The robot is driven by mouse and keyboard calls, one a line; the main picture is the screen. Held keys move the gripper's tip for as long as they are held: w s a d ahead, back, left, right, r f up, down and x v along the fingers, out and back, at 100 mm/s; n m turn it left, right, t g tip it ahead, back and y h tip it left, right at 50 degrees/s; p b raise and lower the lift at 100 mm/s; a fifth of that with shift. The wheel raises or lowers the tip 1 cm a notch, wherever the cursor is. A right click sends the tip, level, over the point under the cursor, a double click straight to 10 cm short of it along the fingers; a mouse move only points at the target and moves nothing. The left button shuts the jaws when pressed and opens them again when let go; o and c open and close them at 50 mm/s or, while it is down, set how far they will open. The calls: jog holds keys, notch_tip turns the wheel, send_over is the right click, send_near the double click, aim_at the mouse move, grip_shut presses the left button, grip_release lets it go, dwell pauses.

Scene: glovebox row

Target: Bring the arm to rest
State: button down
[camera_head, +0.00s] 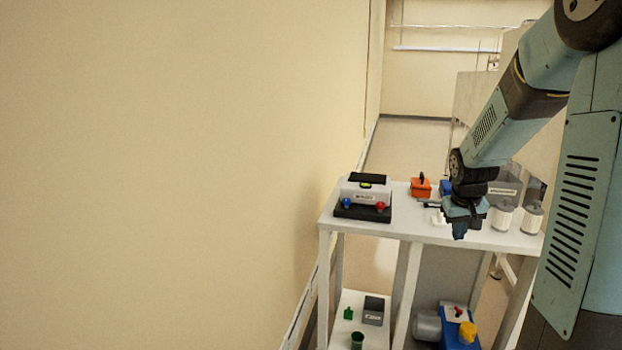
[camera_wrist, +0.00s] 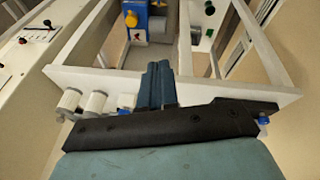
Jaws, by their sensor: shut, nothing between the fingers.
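My gripper (camera_head: 460,232) hangs at the end of my arm, pointing down, above or just in front of the near edge of the white table (camera_head: 412,228) in the head view. In the wrist view my gripper (camera_wrist: 160,70) shows as two blue-grey fingers pressed together with nothing between them. The fingers stand over the table's white edge strip (camera_wrist: 100,78). My arm is bent, coming down from the upper right of the head view. The gripper hides part of the table top behind it.
On the table are a grey device with knobs (camera_head: 365,198), an orange box (camera_head: 420,187), two white cylinders (camera_head: 502,217) and a grey bin (camera_head: 504,188). A blue and yellow machine (camera_head: 460,325) stands below, beside a shelf with a small grey bin (camera_head: 373,310). A wall fills the left.

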jog(key=s+a+r, duration=0.4)
jog(key=s, duration=0.4)
jog(key=s+a+r+t+y, duration=0.1)
jog(key=s+a+r, duration=0.4)
jog(key=s, duration=0.4)
jog(key=s+a+r+t+y, duration=0.1)
jog(key=s+a+r, duration=0.3)
jog(key=s, duration=0.4)
jog(key=shift+s+a+r, duration=0.4)
jog(key=shift+a, duration=0.3)
dwell(1.3)
